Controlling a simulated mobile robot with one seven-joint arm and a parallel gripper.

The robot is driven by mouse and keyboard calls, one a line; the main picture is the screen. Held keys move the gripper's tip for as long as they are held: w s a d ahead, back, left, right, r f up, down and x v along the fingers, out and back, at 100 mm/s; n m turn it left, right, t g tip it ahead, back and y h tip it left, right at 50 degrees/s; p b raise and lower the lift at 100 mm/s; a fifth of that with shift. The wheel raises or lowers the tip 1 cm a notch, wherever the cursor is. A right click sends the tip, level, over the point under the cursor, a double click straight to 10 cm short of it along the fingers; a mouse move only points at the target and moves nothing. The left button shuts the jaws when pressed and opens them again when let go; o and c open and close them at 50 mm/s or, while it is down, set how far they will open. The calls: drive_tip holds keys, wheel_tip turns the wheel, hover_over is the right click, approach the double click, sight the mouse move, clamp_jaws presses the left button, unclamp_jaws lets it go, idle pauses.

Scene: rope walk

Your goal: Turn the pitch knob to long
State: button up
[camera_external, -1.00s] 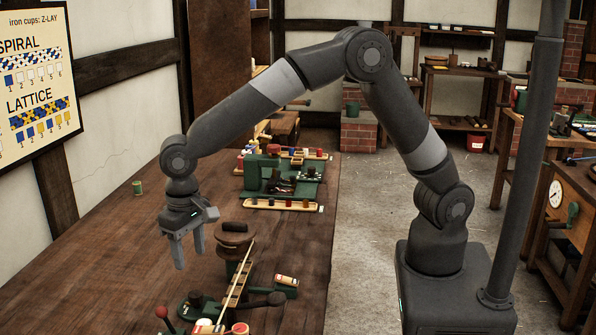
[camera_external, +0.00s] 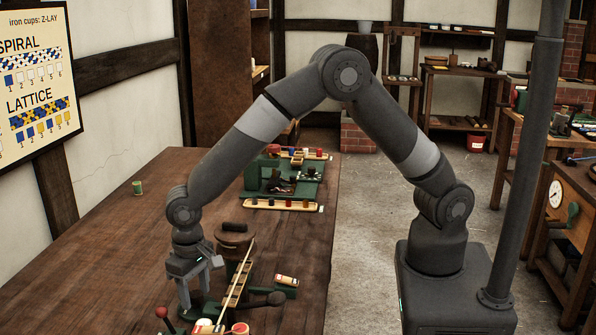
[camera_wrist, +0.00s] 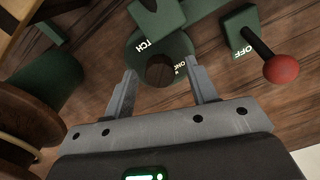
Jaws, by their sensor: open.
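The pitch knob (camera_wrist: 160,71) is a dark brown round knob on a green disc (camera_wrist: 150,43) in the wrist view. Part of the word PITCH shows on the disc, and letters like ONG show by the right fingertip. My gripper (camera_wrist: 161,82) is open, with one finger on each side of the knob and gaps between. I cannot tell whether the fingertips are at the knob's height. In the external view my gripper (camera_external: 192,293) points down over the green disc, which it partly hides.
A red-ball lever (camera_wrist: 281,69) on a green OFF plate (camera_wrist: 240,30) stands to the right in the wrist view. A wooden spool (camera_wrist: 30,125) is close on the left. A wooden rail (camera_external: 236,284) runs beside my gripper.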

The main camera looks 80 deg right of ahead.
drive_tip(key=shift+c, duration=0.4)
drive_tip(key=c, duration=0.9)
drive_tip(key=shift+n, duration=0.3)
drive_tip(key=n, duration=0.3)
drive_tip(key=shift+n, duration=2.5)
drive_tip(key=o, duration=1)
